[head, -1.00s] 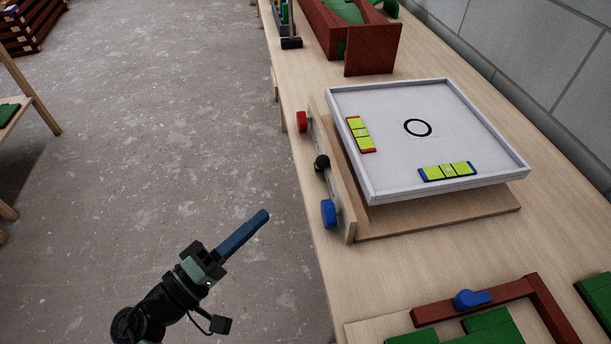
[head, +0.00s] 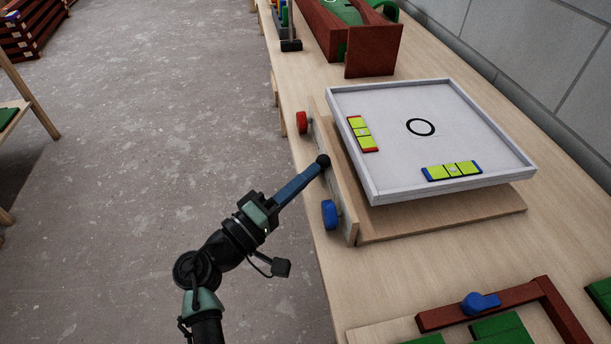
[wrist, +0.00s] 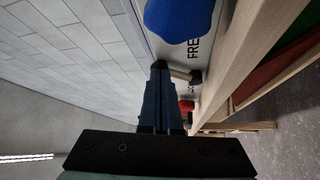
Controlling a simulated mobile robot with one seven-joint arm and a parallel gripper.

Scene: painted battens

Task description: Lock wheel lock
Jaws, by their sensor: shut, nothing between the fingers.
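The tilting board (head: 385,185) is a white-rimmed tray over a wooden base. On its front panel (head: 345,195) are a red wheel (head: 301,122), a blue wheel (head: 329,214) and, between them, a black-knobbed lever (head: 323,160). In the wrist view the lever's black knob (wrist: 196,77) sticks out on a short rod below the partly hidden letters "FRE". The blue wheel (wrist: 180,18) is close above, and the red wheel (wrist: 187,105) is partly hidden. My gripper (head: 319,168) is shut and empty, its blue fingertips (wrist: 160,66) right beside the lever; I cannot tell whether they touch.
On the tray lie two yellow-green levels (head: 363,133) (head: 452,171). A dark red box (head: 375,50) stands behind on the bench. A red frame with a blue knob (head: 480,303) and green blocks lie at front right.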

